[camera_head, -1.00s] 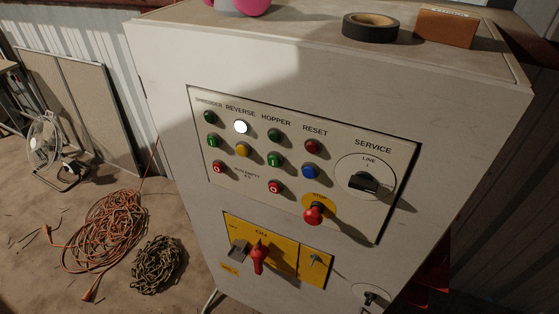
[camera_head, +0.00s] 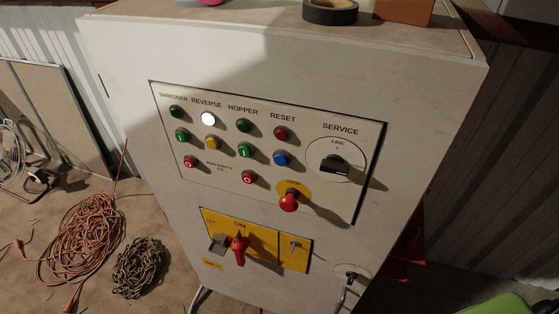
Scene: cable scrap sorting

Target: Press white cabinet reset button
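The white cabinet (camera_head: 130,52) stands in the middle of the head view with its control panel (camera_head: 330,203) facing me. Under the RESET label are a dark red lamp (camera_head: 281,133) and a blue button (camera_head: 281,158). A white lit lamp (camera_head: 208,119) is under REVERSE, with a yellow button (camera_head: 211,143) below it. A red mushroom STOP button (camera_head: 289,201) sits on a yellow disc. A black SERVICE switch (camera_head: 334,164) is at the panel's right. Neither of my grippers shows in the view.
A yellow plate (camera_head: 264,243) with a red ON handle (camera_head: 240,249) is below the panel. Black tape (camera_head: 330,11) and a brown box (camera_head: 404,11) are on the cabinet top. Orange cable (camera_head: 80,240) and a chain (camera_head: 138,267) lie on the floor at left.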

